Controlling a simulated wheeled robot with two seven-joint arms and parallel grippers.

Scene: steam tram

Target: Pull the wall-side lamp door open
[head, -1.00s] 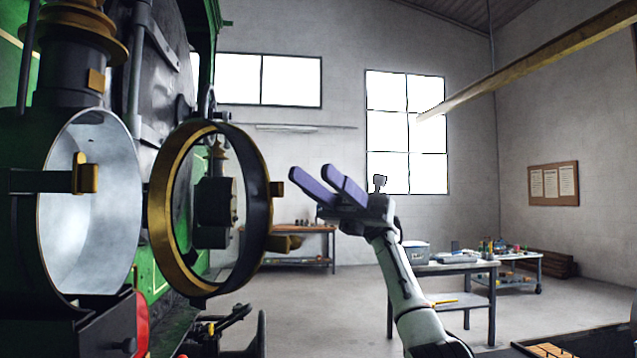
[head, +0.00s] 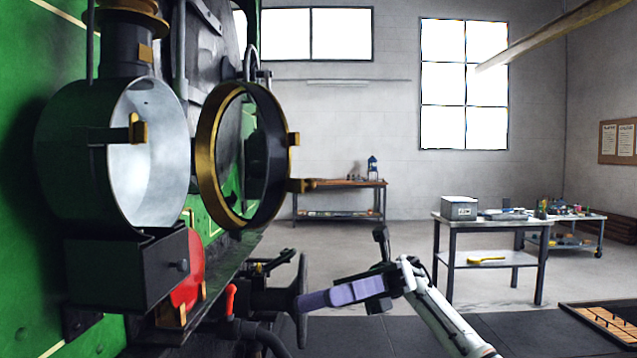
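The lamp (head: 62,150) is a round dark housing with a pale, shiny inside, fixed to the green tram at the left. Its round door (head: 205,165), with a brass rim and dark ring, stands swung open to the right of the housing. A brass latch tab (head: 293,139) and a brass handle (head: 300,185) stick out from the door's right edge. My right gripper (head: 312,300), with purple fingers, is low and to the right of the door, apart from it. Its fingers overlap from this side, so their gap is hidden. My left gripper is out of view.
Below the lamp are a dark box (head: 130,272), a red lamp part (head: 188,280) and a black round buffer (head: 301,298) close to my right fingers. A workbench (head: 440,222) stands to the right. Open floor lies between tram and bench.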

